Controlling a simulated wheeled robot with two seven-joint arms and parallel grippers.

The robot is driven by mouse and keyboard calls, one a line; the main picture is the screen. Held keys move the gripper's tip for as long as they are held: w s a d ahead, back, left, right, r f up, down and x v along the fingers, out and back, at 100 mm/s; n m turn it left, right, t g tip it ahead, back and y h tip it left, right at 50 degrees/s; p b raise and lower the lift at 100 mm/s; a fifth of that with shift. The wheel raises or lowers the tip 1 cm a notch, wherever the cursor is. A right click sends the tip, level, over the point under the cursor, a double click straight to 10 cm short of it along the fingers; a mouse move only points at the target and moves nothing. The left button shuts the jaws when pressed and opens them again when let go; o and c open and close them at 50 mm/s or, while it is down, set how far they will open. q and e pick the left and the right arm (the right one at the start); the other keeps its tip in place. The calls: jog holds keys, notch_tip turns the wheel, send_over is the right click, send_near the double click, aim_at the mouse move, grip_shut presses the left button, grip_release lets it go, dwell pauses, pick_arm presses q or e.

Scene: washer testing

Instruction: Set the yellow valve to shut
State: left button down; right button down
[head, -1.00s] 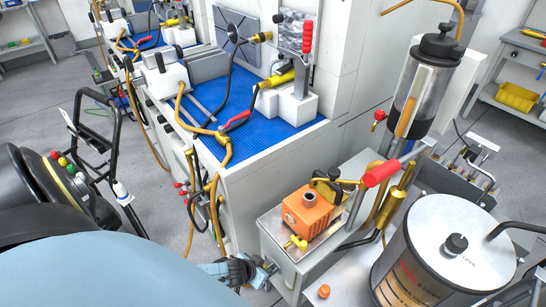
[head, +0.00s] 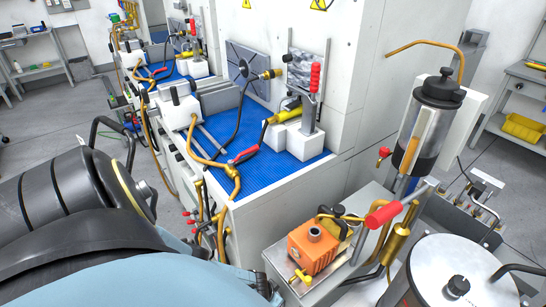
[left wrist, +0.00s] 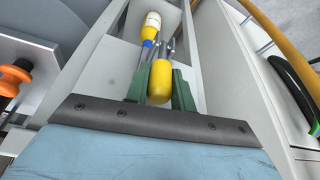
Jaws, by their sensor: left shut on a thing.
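In the left wrist view, my left gripper (left wrist: 160,92) has its green fingers on either side of a rounded yellow handle (left wrist: 161,76) and is shut on it. Grey metal shows just behind the handle. In the head view, my left gripper (head: 270,290) is at the bottom edge, beside the front of the grey bench, and its fingertips are mostly hidden. A small yellow tap (head: 302,276) sits low on the front of the orange unit (head: 313,250), to the gripper's right. I cannot tell whether it is the handle I hold. My right gripper is not in view.
A yellow and white part with a blue band (left wrist: 152,27) is beyond the handle. An orange knob (left wrist: 15,76) is at the left. A red-handled lever (head: 384,213) and a large metal drum (head: 465,265) stand right of the orange unit. A blue mat (head: 270,172) lies behind.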

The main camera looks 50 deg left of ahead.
pick_arm(q)
jog(key=c, duration=1.2)
grip_release()
jog(key=shift+s+r+p, duration=0.2)
jog(key=shift+r+p, duration=0.25)
jog(key=shift+r, duration=0.05)
jog(key=shift+p+v, duration=3.95)
jog(key=shift+v, duration=2.25)
